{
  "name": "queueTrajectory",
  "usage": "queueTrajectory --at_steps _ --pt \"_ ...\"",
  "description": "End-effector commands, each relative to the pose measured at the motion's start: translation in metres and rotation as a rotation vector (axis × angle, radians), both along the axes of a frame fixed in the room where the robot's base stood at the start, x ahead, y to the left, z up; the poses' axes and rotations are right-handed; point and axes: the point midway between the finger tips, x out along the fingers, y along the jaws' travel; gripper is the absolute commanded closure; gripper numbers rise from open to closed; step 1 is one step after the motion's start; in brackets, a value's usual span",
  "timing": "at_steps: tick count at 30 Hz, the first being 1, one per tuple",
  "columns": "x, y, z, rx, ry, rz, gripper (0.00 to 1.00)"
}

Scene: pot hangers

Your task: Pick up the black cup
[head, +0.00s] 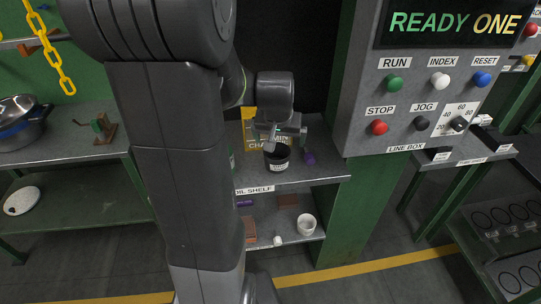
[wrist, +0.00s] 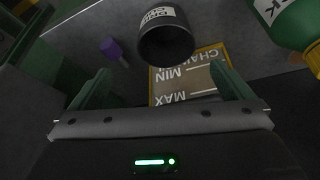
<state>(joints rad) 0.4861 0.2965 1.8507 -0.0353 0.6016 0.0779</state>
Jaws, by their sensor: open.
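The black cup (head: 277,157) stands on the upper grey shelf, with a white label on its side. In the wrist view the black cup (wrist: 166,40) shows at the top middle, its dark open mouth toward the camera. My gripper (head: 282,139) is just above and behind the cup in the head view and overlaps its rim in the picture. In the wrist view my gripper (wrist: 160,82) has its two green fingers wide apart and nothing between them but the yellow-edged sign behind. The cup lies beyond the fingertips; I cannot tell if they touch it.
A yellow-edged sign (head: 249,128) is at the cup's left, and a purple item (head: 310,158) is at its right. A green bottle (wrist: 292,22) is close by in the wrist view. The control box (head: 432,110) stands right of the shelf. A white cup (head: 306,225) is on the lower shelf.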

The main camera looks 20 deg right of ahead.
Motion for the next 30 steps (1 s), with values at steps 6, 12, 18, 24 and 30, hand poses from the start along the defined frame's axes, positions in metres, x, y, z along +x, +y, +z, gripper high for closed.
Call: queueTrajectory --at_steps 6,12,18,24,30 --pt "0.012 -0.006 -0.035 0.002 0.004 0.001 0.00" --pt "0.018 -0.010 -0.051 0.000 0.001 0.001 0.00" --pt "0.021 -0.009 -0.061 0.001 0.003 0.001 0.00" --pt "0.029 -0.007 -0.086 0.003 0.005 0.001 0.00" --pt "0.035 -0.011 -0.101 0.001 0.002 0.001 0.00"
